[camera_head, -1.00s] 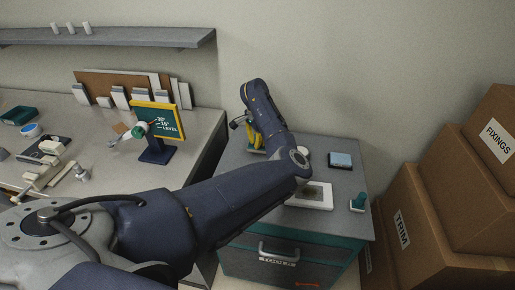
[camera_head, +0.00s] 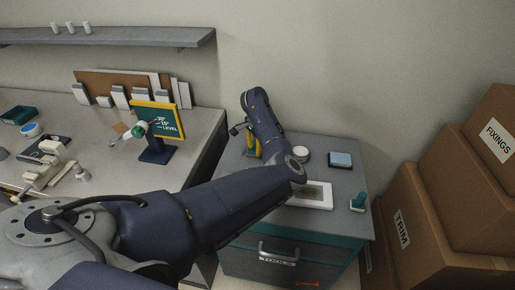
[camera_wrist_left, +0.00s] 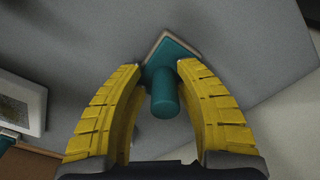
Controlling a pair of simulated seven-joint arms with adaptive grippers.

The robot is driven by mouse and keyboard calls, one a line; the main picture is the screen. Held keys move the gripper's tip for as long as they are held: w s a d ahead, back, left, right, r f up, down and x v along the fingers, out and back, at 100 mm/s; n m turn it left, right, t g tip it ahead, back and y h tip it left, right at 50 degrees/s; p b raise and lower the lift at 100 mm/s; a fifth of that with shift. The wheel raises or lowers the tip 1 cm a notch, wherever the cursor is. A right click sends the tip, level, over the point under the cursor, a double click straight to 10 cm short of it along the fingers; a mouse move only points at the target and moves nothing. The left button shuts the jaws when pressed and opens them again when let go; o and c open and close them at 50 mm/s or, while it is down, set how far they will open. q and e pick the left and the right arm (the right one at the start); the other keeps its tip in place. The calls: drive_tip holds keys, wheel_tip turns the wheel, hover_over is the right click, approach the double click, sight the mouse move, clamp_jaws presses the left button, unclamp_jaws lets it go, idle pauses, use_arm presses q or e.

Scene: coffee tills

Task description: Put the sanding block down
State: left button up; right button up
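The sanding block (camera_wrist_left: 164,78) is a teal block with a round knob and a pale pad edge. In the left wrist view it sits between the yellow fingertips of my left gripper (camera_wrist_left: 160,68), which close on its sides. In the head view my left gripper (camera_head: 252,146) points down over the back left of the grey cabinet top (camera_head: 340,178). The block is hidden there behind the gripper and arm. I cannot tell whether it touches the top. My right gripper is not in view.
On the cabinet top stand a round white item (camera_head: 303,155), a blue-topped block (camera_head: 341,160), a white framed tray (camera_head: 316,200) and a teal-handled tool (camera_head: 358,202). Cardboard boxes (camera_head: 425,225) stand at the right. A cluttered bench with a level sign (camera_head: 157,121) is at the left.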

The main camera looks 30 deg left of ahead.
use_arm(q)
drive_tip(key=shift+r, duration=0.1)
drive_tip(key=r, duration=1.2)
drive_tip(key=shift+s+a, duration=0.15)
drive_tip(key=shift+s, duration=0.05)
